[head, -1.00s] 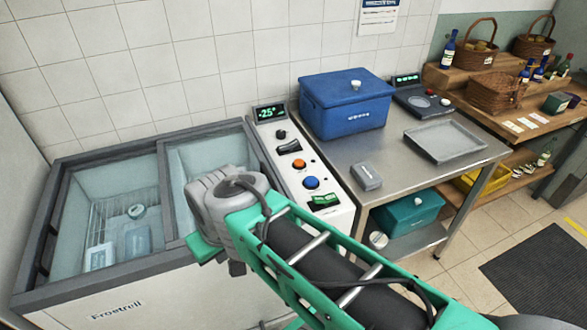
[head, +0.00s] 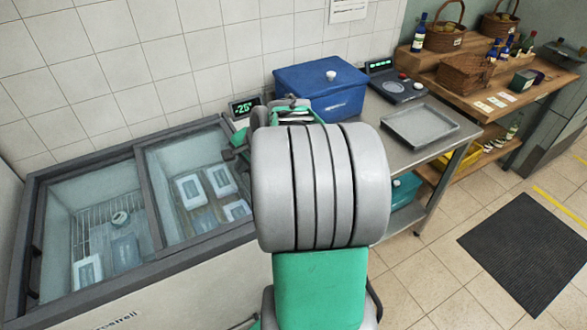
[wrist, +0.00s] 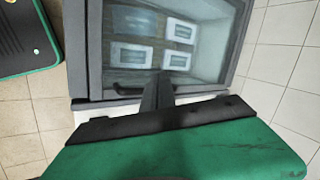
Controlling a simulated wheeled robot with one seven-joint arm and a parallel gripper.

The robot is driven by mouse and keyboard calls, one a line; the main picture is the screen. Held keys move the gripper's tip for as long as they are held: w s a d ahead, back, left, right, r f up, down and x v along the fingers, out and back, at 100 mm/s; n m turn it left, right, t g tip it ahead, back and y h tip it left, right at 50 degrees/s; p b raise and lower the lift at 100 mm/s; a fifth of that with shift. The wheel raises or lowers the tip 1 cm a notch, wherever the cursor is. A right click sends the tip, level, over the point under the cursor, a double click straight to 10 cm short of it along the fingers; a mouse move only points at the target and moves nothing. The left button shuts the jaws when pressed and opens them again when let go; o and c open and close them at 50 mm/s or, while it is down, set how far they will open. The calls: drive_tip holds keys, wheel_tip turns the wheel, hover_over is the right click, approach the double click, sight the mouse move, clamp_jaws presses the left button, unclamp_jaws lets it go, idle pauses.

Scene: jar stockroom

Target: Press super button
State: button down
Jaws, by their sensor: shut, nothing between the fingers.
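The freezer (head: 140,152) stands at the left, with a control panel at its right end. The panel's green display (head: 244,106) reads about -25°. My arm hides the rest of the panel, so no button shows now, the super button included. My gripper (head: 232,154) is partly visible at the left of my arm, over the freezer's right edge. In the wrist view my gripper (wrist: 160,88) is shut and empty, its dark fingers seen against the freezer's rim. No panel button shows there.
A steel table (head: 392,143) right of the freezer carries a blue box (head: 320,95), a scale (head: 398,86) and a grey tray (head: 419,124). White packs (wrist: 132,55) lie inside the freezer. A dark mat (head: 530,250) lies on the floor at right.

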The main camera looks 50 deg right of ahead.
drive_tip(key=s+d+f+m+t+p, duration=0.1)
drive_tip(key=d+m, duration=0.4)
drive_tip(key=d, duration=0.4)
drive_tip(key=s+d+m+t+h, duration=0.1)
drive_tip(key=s+d+m, duration=0.1)
drive_tip(key=d+m, duration=0.4)
drive_tip(key=d, duration=0.3)
drive_tip(key=shift+s+f+t+p, duration=0.2)
drive_tip(key=shift+f+t+p, duration=0.15)
drive_tip(key=shift+t, duration=0.05)
wheel_tip(320, 180, down, 8)
drive_tip(key=b, duration=0.7)
drive_tip(key=shift+f, duration=0.4)
drive_tip(key=shift+f, duration=0.1)
drive_tip(key=shift+f, duration=0.3)
